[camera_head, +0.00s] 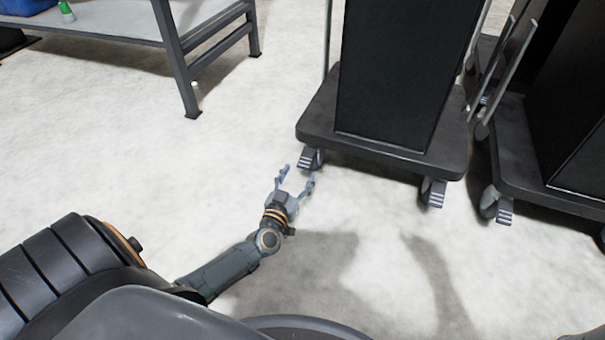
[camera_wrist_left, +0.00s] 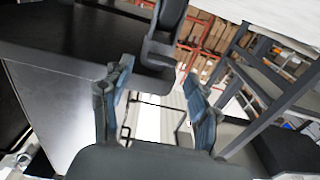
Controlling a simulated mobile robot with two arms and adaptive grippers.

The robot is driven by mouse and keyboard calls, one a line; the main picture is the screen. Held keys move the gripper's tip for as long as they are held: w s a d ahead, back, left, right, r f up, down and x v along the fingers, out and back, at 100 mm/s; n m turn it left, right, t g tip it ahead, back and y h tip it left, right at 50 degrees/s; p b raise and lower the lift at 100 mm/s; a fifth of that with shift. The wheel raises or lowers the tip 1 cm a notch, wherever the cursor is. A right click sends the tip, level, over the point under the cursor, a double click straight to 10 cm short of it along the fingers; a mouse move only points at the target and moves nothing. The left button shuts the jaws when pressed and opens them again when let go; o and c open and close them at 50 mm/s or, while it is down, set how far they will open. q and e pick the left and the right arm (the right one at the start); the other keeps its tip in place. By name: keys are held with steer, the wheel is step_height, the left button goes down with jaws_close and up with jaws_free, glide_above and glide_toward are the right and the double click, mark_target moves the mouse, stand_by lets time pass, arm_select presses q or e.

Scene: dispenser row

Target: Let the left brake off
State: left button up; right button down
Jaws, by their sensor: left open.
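A black dispenser cart (camera_head: 390,80) stands on a dark wheeled base (camera_head: 320,118). The left brake, a ridged grey pedal on the front left caster (camera_head: 308,158), sits under the base's left corner. The front right caster (camera_head: 434,190) has a similar pedal. My left gripper (camera_head: 298,176) is open and empty, low over the floor, just in front of the left caster. In the left wrist view the open fingers (camera_wrist_left: 157,76) frame the area by a dark caster part (camera_wrist_left: 160,50). Whether a finger touches the pedal cannot be told. My right gripper is not seen.
Another dark cart with a caster (camera_head: 496,204) stands close on the right. A grey metal table (camera_head: 125,28) with a green-marked bottle (camera_head: 66,10) is at the upper left.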

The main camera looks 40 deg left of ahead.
mark_target(304, 163)
arm_select(q)
steer(key=shift+b+x, duration=0.65)
steer(key=shift+x, duration=1.3)
jaws_close()
